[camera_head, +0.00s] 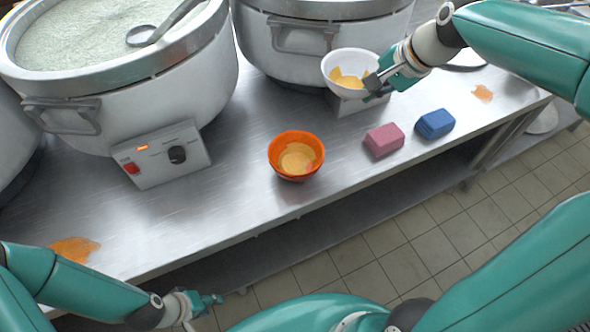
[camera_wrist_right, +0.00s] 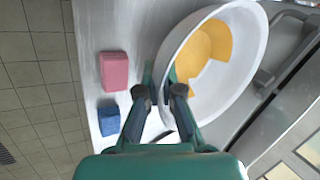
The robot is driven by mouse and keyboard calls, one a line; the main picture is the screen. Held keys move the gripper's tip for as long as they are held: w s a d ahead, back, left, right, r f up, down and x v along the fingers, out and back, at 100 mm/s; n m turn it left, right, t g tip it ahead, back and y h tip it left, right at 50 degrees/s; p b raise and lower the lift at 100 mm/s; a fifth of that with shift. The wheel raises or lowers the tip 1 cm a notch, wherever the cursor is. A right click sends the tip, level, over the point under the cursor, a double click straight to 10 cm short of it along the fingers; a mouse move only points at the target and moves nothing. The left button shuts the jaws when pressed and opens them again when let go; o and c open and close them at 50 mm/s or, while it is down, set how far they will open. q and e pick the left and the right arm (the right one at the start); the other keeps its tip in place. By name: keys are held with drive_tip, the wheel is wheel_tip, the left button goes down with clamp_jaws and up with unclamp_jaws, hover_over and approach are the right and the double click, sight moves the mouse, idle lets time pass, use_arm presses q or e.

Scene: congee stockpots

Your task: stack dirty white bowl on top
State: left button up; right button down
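The white bowl (camera_head: 348,62) with yellow-orange residue is in front of the second stockpot, overlapping its control box in the head view. My right gripper (camera_head: 375,86) is at the bowl's right rim. In the right wrist view, the fingers (camera_wrist_right: 160,85) are on either side of the rim of the white bowl (camera_wrist_right: 257,35), shut on it; the bowl looks raised off the counter. The orange bowl (camera_head: 274,153), with yellowish residue inside, stands upright on the counter, apart from the white bowl. My left gripper (camera_head: 205,303) is empty, below the counter's front edge; its opening is unclear.
A pink sponge (camera_head: 384,140) and a blue sponge (camera_head: 435,123) lie right of the orange bowl. Large stockpots (camera_head: 150,100) line the back; one holds congee and a ladle (camera_head: 160,30). Orange spills mark the counter (camera_head: 225,205).

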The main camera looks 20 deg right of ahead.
drive_tip(key=b, duration=0.2)
hover_over(348, 156)
drive_tip(key=s, duration=0.2)
drive_tip(key=f, duration=1.5)
drive_tip(key=shift+w+d, duration=0.15)
drive_tip(key=shift+d, duration=0.1)
drive_tip(key=shift+f+b, duration=0.3)
drive_tip(key=shift+f, duration=2.15)
drive_tip(key=c, duration=1.3)
unclamp_jaws()
